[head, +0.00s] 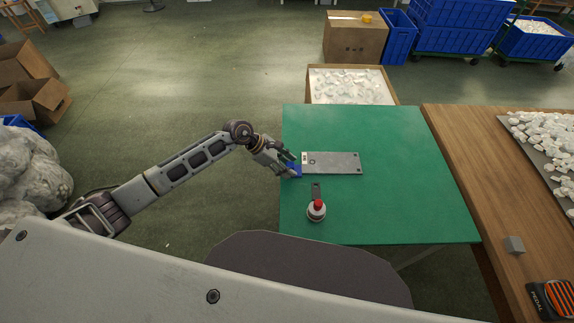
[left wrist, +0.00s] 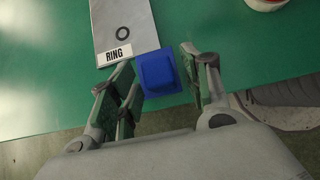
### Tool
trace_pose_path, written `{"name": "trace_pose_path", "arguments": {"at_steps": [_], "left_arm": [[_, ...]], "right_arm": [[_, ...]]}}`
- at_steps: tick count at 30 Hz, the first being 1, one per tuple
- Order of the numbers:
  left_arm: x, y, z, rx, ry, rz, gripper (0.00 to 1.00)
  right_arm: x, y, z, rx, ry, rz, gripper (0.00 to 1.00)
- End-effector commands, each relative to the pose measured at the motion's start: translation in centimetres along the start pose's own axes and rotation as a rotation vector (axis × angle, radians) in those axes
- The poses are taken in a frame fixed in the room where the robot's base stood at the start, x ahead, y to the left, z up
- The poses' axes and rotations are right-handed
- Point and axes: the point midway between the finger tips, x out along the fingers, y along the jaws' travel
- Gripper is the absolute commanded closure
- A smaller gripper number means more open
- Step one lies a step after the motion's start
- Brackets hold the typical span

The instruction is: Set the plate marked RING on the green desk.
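The grey plate (head: 335,163) appears to lie flat on the green desk (head: 390,215), near its left edge. The left wrist view shows the plate's label RING (left wrist: 118,54) and a dark ring mark. A blue block (left wrist: 158,73) is at the plate's left end, by the desk edge; it also shows in the head view (head: 294,169). My left gripper (left wrist: 160,62) is open, its fingers on either side of the blue block, with small gaps visible. In the head view my left gripper (head: 286,163) reaches in from the left. My right gripper is not in view.
A white round item with a red top (head: 317,209) stands in front of the plate, beside a small dark strip (head: 316,189). The desk's right half is clear. A wooden table (head: 480,160) adjoins on the right, with a small grey block (head: 514,245) and a pedal (head: 553,299).

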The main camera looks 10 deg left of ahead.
Motion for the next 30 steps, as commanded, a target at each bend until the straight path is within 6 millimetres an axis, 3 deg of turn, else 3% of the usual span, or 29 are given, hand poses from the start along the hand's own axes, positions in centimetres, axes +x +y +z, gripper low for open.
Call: {"name": "trace_pose_path", "arguments": {"at_steps": [14,30], "left_arm": [[-1.0,0.1,0.0,0.001,-0.001,0.002,0.52],[-6.7,0.1,-0.1,0.000,0.001,0.002,0.52]], "right_arm": [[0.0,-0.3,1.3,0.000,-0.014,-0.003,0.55],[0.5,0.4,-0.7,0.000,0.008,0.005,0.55]]}}
